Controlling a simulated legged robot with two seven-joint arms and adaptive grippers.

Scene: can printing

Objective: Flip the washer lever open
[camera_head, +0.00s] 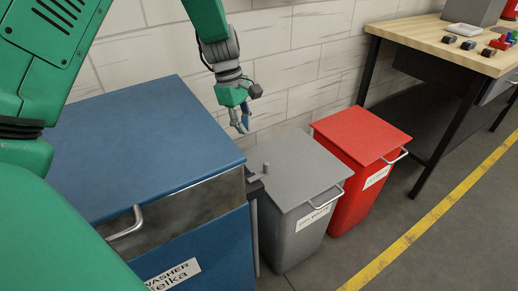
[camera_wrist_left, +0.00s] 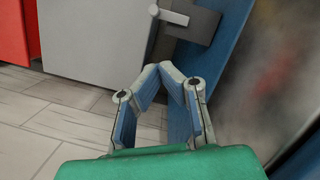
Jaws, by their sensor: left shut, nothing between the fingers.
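The blue washer (camera_head: 160,130) stands at the left with a dark glossy front panel and a grey handle (camera_head: 127,224). The washer lever (camera_head: 257,172) is a small grey piece with a short round peg at the washer's right front corner; it also shows at the top of the left wrist view (camera_wrist_left: 190,22). My left gripper (camera_head: 243,127) points down above and behind the lever, apart from it. In the left wrist view its fingers (camera_wrist_left: 159,72) are closed together, empty, short of the lever. My right gripper is out of view.
A grey bin (camera_head: 295,175) stands close beside the washer, with a red bin (camera_head: 362,132) to its right. A wooden-topped table (camera_head: 430,40) holds small items at the back right. A brick wall (camera_head: 300,60) is behind. The floor in front of the bins is clear.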

